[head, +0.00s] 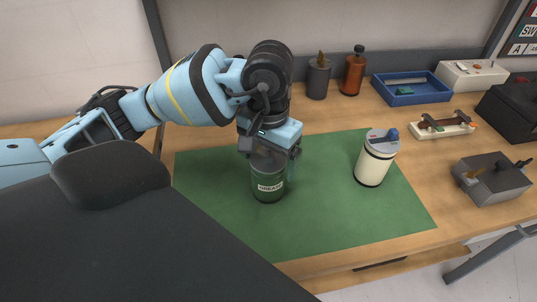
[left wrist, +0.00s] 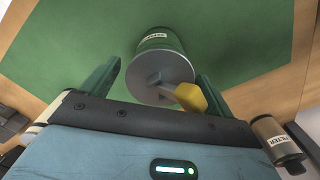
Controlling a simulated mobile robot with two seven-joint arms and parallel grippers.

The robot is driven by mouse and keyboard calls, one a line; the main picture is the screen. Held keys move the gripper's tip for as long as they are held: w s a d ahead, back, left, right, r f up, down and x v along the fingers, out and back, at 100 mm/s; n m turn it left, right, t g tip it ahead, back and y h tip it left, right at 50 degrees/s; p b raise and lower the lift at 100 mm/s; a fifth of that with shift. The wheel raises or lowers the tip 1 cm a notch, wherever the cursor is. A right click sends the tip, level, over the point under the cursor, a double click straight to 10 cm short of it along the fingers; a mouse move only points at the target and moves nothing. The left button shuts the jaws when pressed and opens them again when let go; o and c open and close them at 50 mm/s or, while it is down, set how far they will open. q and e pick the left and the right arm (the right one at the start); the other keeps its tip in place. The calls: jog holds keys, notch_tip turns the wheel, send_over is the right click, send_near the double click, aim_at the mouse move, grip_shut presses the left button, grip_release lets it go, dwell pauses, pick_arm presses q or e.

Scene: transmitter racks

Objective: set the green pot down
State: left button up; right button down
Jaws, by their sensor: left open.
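The green pot (head: 268,188) stands upright on the green mat (head: 320,222), left of the mat's middle. It has a pale label on its front. In the left wrist view the pot (left wrist: 160,42) shows a round grey lid with a yellow knob. My left gripper (head: 268,157) is directly over the pot, pointing down and hiding its top in the head view. Its fingers (left wrist: 154,85) are open on either side of the lid, with visible gaps, so it holds nothing. My right gripper is not in view.
A cream canister (head: 371,165) stands on the mat to the right. Behind are a grey pot (head: 318,80), a brown pot (head: 352,76) and a blue tray (head: 412,91). A grey box (head: 491,180) with levers is at right. The mat between pot and canister is clear.

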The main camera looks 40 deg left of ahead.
pick_arm(q)
jog(key=shift+r, duration=0.65)
notch_tip(320, 180, up, 11)
jog(key=p, duration=0.1)
jog(key=shift+p, duration=0.35)
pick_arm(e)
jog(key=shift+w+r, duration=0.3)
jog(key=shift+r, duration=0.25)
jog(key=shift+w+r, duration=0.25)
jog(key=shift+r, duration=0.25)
